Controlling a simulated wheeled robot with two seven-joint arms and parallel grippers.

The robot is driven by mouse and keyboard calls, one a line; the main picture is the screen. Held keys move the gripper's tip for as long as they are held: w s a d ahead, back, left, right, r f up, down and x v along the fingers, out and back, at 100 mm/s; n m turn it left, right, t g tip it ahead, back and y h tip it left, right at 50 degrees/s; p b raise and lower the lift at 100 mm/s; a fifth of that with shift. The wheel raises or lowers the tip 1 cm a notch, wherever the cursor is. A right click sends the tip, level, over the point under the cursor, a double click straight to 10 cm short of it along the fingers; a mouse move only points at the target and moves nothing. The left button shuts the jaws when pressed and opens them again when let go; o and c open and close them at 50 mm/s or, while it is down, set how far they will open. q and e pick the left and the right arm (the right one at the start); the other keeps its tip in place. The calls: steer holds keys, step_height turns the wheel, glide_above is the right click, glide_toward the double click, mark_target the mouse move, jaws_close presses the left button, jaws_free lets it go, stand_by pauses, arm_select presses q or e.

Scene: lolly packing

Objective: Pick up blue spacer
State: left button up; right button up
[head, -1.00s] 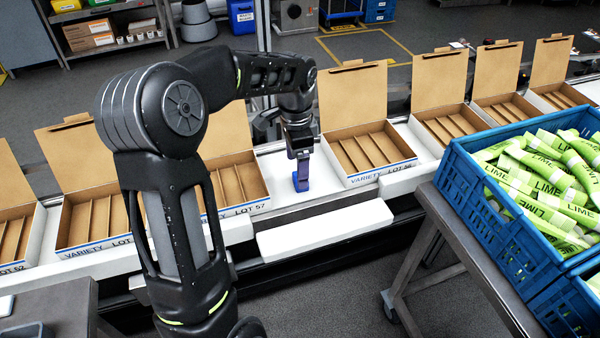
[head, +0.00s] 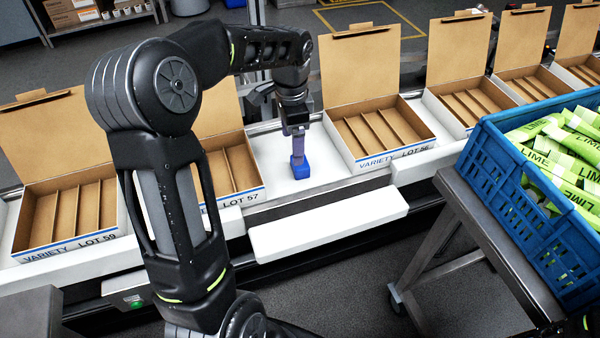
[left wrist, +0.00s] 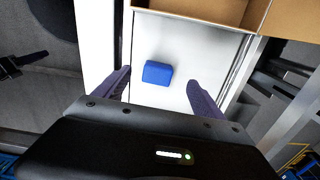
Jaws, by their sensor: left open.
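The blue spacer (head: 301,169) is a small block on the white conveyor surface, in the gap between two open cartons. It also shows in the left wrist view (left wrist: 157,72), lying between the lines of my two fingers and a little beyond their tips. My left gripper (head: 298,150) points down at the spacer from above. In the left wrist view its fingers (left wrist: 160,84) are spread apart with nothing between them touching the block. In the head view the fingertips overlap the spacer's top, so the exact height gap is unclear. My right gripper is out of view.
An open divided carton (head: 378,137) stands right of the spacer, and another (head: 232,172) stands left, partly behind my arm. A white ledge (head: 328,224) runs in front. A blue crate (head: 510,185) of lime packs is at the right on a grey cart (head: 480,232).

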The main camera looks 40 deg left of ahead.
arm_select(q)
steer(key=shift+f, duration=0.1)
steer(key=shift+f, duration=1.35)
steer(key=shift+f+p, duration=0.4)
steer(key=shift+f, duration=0.1)
step_height(320, 180, down, 4)
steer(key=shift+f+p, duration=0.1)
steer(key=shift+p, duration=0.25)
steer(key=shift+d, duration=0.1)
